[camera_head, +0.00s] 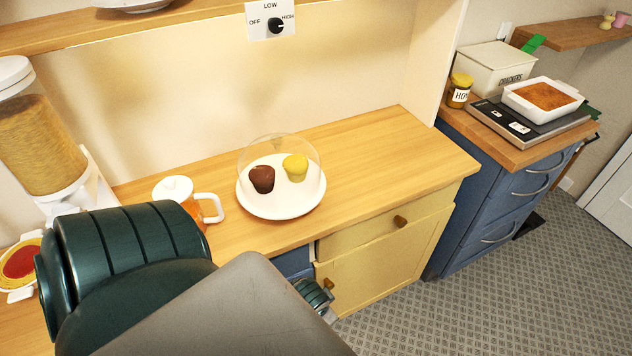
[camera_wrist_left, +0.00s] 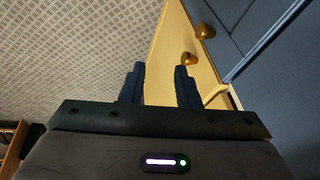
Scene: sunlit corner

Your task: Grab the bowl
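No bowl shows plainly. A white, shallow dish (camera_head: 134,5) on the upper shelf is cut off by the top edge of the head view, and I cannot tell whether it is a bowl or a plate. A yellow-rimmed round dish with red contents (camera_head: 20,264) sits at the far left, partly cut off. My left gripper (camera_wrist_left: 160,88) shows in the left wrist view with its fingers apart and nothing between them. It faces the patterned floor and a yellow cabinet front. My left arm hides part of the counter in the head view. My right gripper is not in view.
A blue cabinet (camera_head: 500,200) at right carries a cracker tin (camera_head: 495,68), honey jar (camera_head: 459,90) and baking dish (camera_head: 542,97).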

